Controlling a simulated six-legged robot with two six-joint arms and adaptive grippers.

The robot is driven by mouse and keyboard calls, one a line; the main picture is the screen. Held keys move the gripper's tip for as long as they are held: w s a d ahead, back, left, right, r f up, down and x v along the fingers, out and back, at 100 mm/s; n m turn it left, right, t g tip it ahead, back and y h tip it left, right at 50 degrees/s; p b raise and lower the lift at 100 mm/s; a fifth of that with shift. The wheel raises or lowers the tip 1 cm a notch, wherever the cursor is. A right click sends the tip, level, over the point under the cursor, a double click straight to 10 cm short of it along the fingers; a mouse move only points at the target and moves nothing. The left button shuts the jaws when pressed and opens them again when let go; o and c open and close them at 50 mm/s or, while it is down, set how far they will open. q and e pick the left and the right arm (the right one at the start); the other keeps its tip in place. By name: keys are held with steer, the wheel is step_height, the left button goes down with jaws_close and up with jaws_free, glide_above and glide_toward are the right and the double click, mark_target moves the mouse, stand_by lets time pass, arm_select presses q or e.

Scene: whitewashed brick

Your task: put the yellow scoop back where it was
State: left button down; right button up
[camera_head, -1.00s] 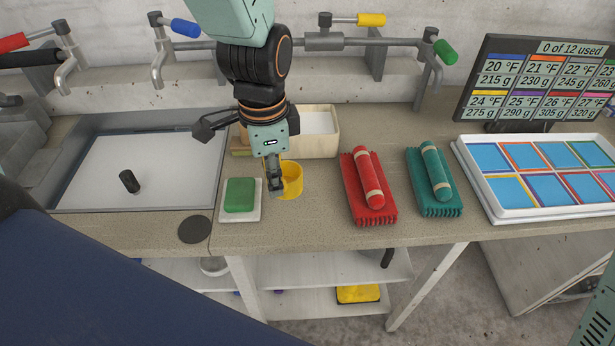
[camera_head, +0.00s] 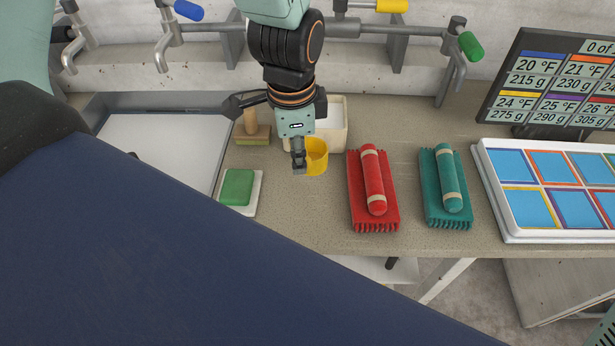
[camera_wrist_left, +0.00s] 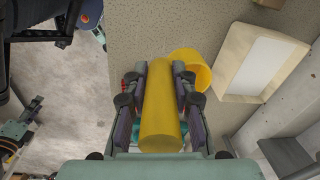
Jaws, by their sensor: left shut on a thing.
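The yellow scoop (camera_head: 317,158) is over the counter, just in front of the cream box, right of the green block. My left gripper (camera_head: 299,166) is shut on the scoop's handle. In the left wrist view the thick yellow handle (camera_wrist_left: 160,110) lies between the two fingers of the left gripper (camera_wrist_left: 160,85), and the round yellow cup (camera_wrist_left: 190,68) is beyond them, next to the cream box. I cannot tell whether the scoop touches the counter. My right gripper is not in view.
A cream box (camera_head: 340,142) stands behind the scoop. A wooden-handled brush (camera_head: 252,134) and a green block on a white dish (camera_head: 253,207) are to its left. Red (camera_head: 373,215) and teal (camera_head: 445,212) ribbed mats, each bearing a roller, lie to its right. Counter shows bare in front.

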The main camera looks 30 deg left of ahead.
arm_select(q)
steer(key=f, duration=0.7)
steer(key=shift+w+a+f+b, duration=0.1)
steer(key=shift+a+b, duration=0.25)
steer(key=shift+d+f, duration=0.15)
steer(key=shift+d, duration=0.05)
steer(key=shift+a, duration=0.3)
steer(key=shift+a+f, duration=0.3)
steer(key=shift+a, duration=0.1)
steer(key=c, duration=1.4)
jaws_free()
steer(key=shift+d, duration=0.1)
steer(key=shift+c, duration=0.2)
steer(key=o, duration=0.4)
steer(key=shift+d+r, duration=0.2)
steer(key=shift+d, duration=0.3)
steer(key=shift+c, duration=0.2)
steer(key=shift+a+f, duration=0.1)
steer(key=shift+a, duration=0.35)
steer(key=shift+w+r, duration=0.1)
steer(key=shift+r, duration=0.1)
steer(key=r, duration=0.8)
steer(key=s+r+p, duration=0.1)
steer(key=r, duration=0.3)
steer(key=shift+d, duration=0.35)
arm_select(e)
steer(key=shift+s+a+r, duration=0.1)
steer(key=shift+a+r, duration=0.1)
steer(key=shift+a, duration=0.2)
